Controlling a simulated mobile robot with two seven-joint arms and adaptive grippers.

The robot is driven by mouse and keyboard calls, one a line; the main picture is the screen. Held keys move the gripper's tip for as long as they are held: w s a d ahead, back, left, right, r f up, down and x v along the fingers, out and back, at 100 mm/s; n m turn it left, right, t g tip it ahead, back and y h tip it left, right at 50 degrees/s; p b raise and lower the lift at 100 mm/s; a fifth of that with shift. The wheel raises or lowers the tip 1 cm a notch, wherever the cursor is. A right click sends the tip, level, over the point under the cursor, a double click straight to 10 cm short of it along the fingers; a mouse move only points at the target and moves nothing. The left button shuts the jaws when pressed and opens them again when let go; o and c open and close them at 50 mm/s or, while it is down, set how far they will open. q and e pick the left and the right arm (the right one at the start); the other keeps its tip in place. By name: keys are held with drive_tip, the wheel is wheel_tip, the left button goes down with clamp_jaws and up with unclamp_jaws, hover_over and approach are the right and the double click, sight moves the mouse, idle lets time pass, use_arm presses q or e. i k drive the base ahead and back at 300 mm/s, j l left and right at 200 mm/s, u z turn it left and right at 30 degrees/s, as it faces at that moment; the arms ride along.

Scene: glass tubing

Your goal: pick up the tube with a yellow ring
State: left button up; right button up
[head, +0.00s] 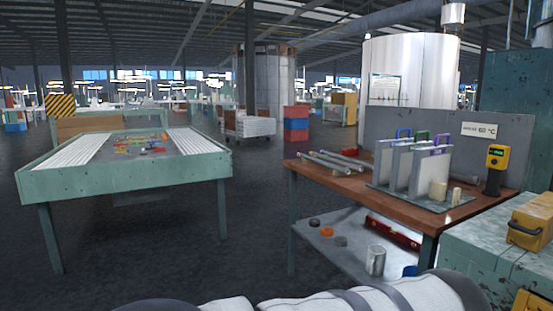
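Several grey tubes (322,163) lie side by side at the left end of the brown workbench (322,178). They are small in view and I cannot make out a yellow ring on any of them. Neither of my grippers is in view. Only white and grey parts of my own arms show along the bottom edge, well in front of the bench.
A rack (402,168) with upright panels and coloured handles stands mid-bench, beside a yellow meter (496,157). A lower shelf (332,250) holds a metal cup (375,260). A green table (130,176) stands left. The floor (255,235) between is clear.

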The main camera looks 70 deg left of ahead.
sight(354, 167)
drive_tip(key=j+u, duration=0.45)
drive_tip(key=i+j+u, duration=0.2)
drive_tip(key=u, duration=0.2)
drive_tip(key=i+j+u, duration=0.15)
drive_tip(key=j+u, duration=0.3)
drive_tip(key=i+j+u, duration=0.1)
drive_tip(key=u, duration=0.35)
drive_tip(key=i, duration=0.1)
